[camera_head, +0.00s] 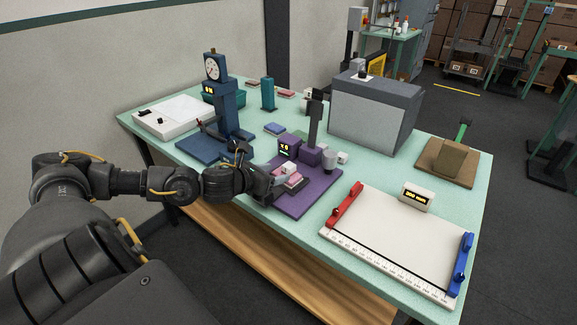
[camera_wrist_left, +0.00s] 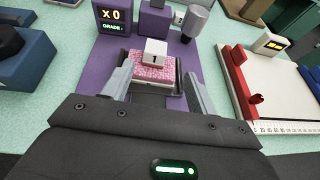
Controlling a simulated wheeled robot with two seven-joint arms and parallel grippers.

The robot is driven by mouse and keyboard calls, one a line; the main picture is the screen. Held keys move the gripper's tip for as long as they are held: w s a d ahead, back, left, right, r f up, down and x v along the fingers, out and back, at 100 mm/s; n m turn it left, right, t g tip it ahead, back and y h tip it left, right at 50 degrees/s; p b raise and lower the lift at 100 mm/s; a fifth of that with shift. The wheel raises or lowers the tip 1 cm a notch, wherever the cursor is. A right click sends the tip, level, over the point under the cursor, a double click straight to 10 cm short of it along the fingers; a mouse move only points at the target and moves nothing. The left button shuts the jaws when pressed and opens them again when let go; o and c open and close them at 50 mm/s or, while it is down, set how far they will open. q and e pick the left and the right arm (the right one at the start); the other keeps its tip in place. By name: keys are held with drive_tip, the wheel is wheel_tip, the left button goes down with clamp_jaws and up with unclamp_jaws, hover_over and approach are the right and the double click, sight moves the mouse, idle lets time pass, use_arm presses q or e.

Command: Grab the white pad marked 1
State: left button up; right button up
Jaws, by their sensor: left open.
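The white pad marked 1 (camera_wrist_left: 154,54) sits on a pink speckled block (camera_wrist_left: 147,72) in the left wrist view. It also shows small in the head view (camera_head: 289,168), above the pink block at the front of the purple device. My left gripper (camera_wrist_left: 155,93) is open, with one finger on each side of the pink block and the pad just beyond. In the head view the left gripper (camera_head: 280,182) reaches the purple base from the left. Whether the fingers touch anything cannot be told. My right gripper is not in view.
The purple base (camera_head: 318,197) carries an upright post and a small display (camera_wrist_left: 113,17). A blue gauge stand (camera_head: 228,105) is left of it. A white ruled board (camera_head: 395,240) with red and blue clamps lies right. A grey box (camera_head: 372,115) stands behind.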

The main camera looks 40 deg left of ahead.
sight(285, 169)
use_arm(q)
drive_tip(key=shift+w+f, duration=0.15)
drive_tip(key=shift+w, duration=0.35)
drive_tip(key=shift+w+f, duration=0.1)
drive_tip(key=shift+f, duration=0.1)
drive_tip(key=shift+w+p, duration=0.25)
drive_tip(key=shift+p, duration=0.1)
drive_tip(key=x, duration=0.1)
drive_tip(key=p+x, duration=0.1)
drive_tip(key=x, duration=0.1)
drive_tip(key=p+x, duration=0.1)
drive_tip(key=shift+w+a+f, duration=0.1)
drive_tip(key=shift+w+a, duration=0.05)
drive_tip(key=shift+a, duration=0.25)
drive_tip(key=shift+w+f, duration=0.15)
drive_tip(key=shift+w, duration=0.05)
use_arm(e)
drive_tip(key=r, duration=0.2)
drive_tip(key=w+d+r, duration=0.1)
use_arm(q)
drive_tip(key=shift+c, duration=0.5)
drive_tip(key=c, duration=1)
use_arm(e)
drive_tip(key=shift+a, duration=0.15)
